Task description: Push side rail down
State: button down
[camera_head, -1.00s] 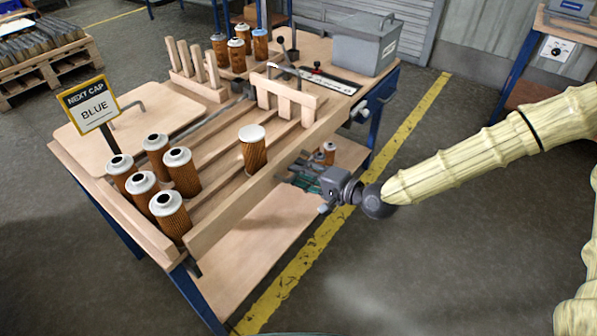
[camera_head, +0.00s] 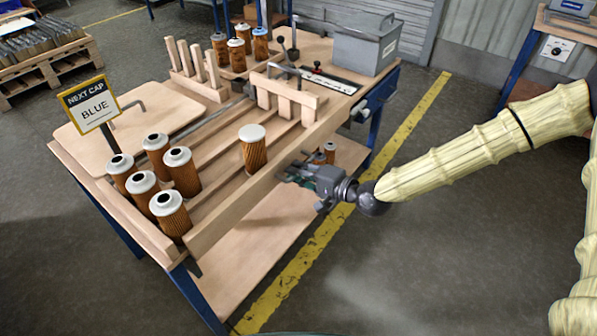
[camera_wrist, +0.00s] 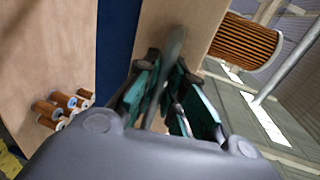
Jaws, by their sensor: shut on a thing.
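The side rail (camera_head: 222,219) is a long pale wooden board on edge along the near side of the bench; it looks raised above the bench's runners. My gripper (camera_head: 286,174) is at the outer face of the rail, about midway along. In the wrist view, the teal fingers of my gripper (camera_wrist: 165,95) are shut on a grey handle (camera_wrist: 173,48) in front of the rail (camera_wrist: 192,25). Whether the handle is fixed to the rail is hard to see. A white-capped brown cartridge (camera_head: 253,150) stands just inside the rail.
Several uncapped cartridges (camera_head: 168,207) stand at the bench's left end beside a "NEXT CAP BLUE" sign (camera_head: 92,103). A wooden gate (camera_head: 285,95) crosses the runners. A grey box (camera_head: 364,43) stands at the back right. The lower shelf (camera_head: 262,235) is below my gripper.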

notch_tip(320, 180, down, 5)
jog(key=b, duration=0.2)
jog(key=shift+b, duration=0.4)
jog(key=shift+r, duration=0.1)
jog(key=c, duration=1.5)
grip_release()
jog(key=shift+v, duration=6.05)
